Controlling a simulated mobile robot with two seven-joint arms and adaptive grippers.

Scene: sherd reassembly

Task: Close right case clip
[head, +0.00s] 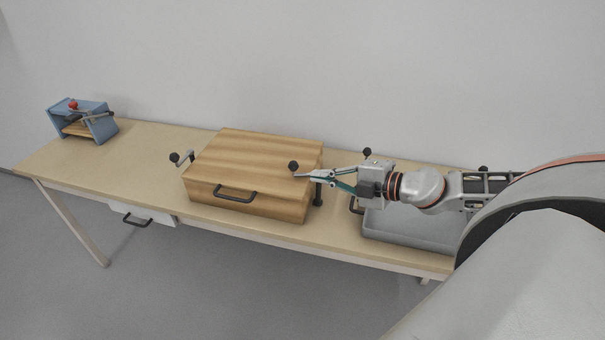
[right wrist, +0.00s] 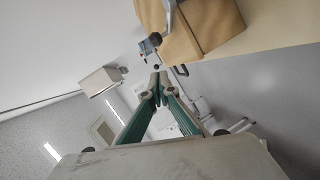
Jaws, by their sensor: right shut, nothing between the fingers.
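The wooden case (head: 250,165) sits shut on the table, with a black handle (head: 236,193) on its front. The right case clip's dark knob (head: 294,166) shows over the lid's right part, beside my fingertips. A dark post (head: 318,194) stands at the case's right side; the lever between is partly hidden by my gripper. My right gripper (head: 302,175) is shut and empty at the case's right edge. The left clip (head: 182,158) sticks out beside the case.
A grey tray (head: 400,228) lies right of the case, under my right arm. A blue stand with a red knob (head: 86,118) is at the table's far left. The tabletop (head: 150,160) between it and the case is clear. A drawer (head: 143,214) hangs below the front edge.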

